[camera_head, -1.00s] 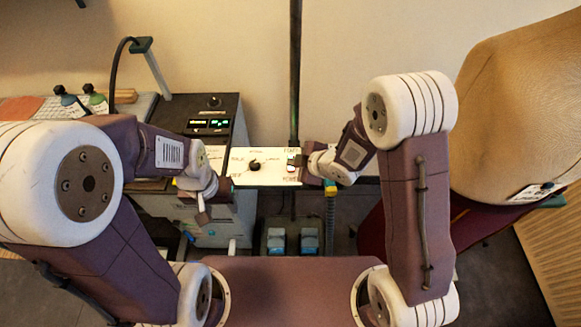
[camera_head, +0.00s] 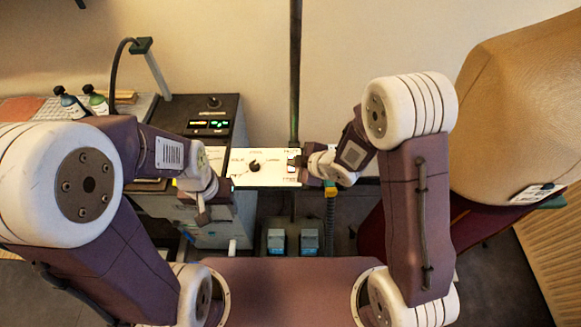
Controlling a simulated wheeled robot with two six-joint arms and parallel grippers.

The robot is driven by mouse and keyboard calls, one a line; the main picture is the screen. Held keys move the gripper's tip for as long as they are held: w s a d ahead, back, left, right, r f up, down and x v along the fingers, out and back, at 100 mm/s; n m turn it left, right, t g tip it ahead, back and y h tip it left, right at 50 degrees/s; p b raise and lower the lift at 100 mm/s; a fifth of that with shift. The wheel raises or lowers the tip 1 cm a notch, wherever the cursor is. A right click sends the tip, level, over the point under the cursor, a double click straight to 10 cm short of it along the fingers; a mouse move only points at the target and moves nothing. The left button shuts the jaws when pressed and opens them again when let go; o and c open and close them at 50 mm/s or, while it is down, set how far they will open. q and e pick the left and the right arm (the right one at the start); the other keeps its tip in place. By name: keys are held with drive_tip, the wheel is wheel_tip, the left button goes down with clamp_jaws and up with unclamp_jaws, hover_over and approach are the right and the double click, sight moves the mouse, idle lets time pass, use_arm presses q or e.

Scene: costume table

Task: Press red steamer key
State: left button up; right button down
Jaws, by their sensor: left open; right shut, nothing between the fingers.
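The white steamer panel (camera_head: 240,168) stands in the middle of the head view, with a black knob (camera_head: 254,167) and small printing. A small dark-and-pale control (camera_head: 291,160) sits near its right edge. I cannot make out a clearly red key; the panel's right edge is partly covered by my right gripper. My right gripper (camera_head: 303,161) is shut and empty, its tips at that right edge; I cannot tell if they touch anything. My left gripper (camera_head: 203,208) is open and empty, left of and below the panel.
A dark control box (camera_head: 213,108) with a lit display stands behind left. Two bottles (camera_head: 95,100) stand on the left table. Two blue-topped pedals (camera_head: 309,242) lie below the panel. A dark pole (camera_head: 295,70) rises behind it. A large tan dress form (camera_head: 520,110) fills the right side.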

sight(293, 170)
idle(0.5)
drive_tip(key=shift+f+b, duration=0.45)
drive_tip(key=shift+f, duration=0.2)
idle(0.4)
drive_tip(key=shift+r+p, duration=0.35)
drive_tip(key=shift+r, duration=0.3)
drive_tip(key=shift+r, duration=0.15)
wheel_tip(293, 170, up, 6)
drive_tip(key=p, duration=0.5)
